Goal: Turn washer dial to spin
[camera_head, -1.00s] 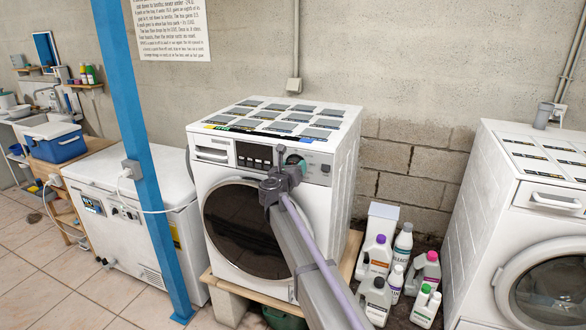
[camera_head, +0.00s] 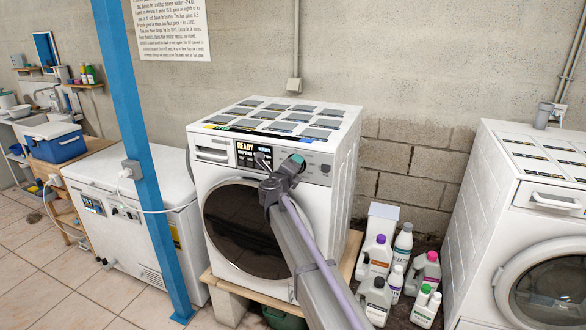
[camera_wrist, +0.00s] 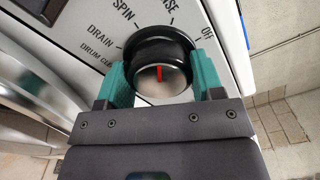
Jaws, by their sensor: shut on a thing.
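The washer (camera_head: 330,190) is white, with a round dark door and a control panel at its upper front. Its dial (camera_wrist: 165,88) is a black knob with a silver face and a red mark, seen close in the wrist view. My gripper (camera_wrist: 163,66) is shut on the dial, one teal finger on each side. The red mark points to the picture's top, between the SPIN label (camera_wrist: 123,13) and a partly cut label ending in "NSE". DRAIN and OFF also show. In the head view my gripper (camera_head: 297,159) is at the panel and hides the dial.
The washer's display (camera_head: 253,155) is lit and reads READY. A blue post (camera_head: 150,160) and a white chest freezer (camera_head: 130,205) stand left. Several bottles (camera_head: 400,265) stand on the floor right of the washer, before a second front-loader (camera_head: 480,190).

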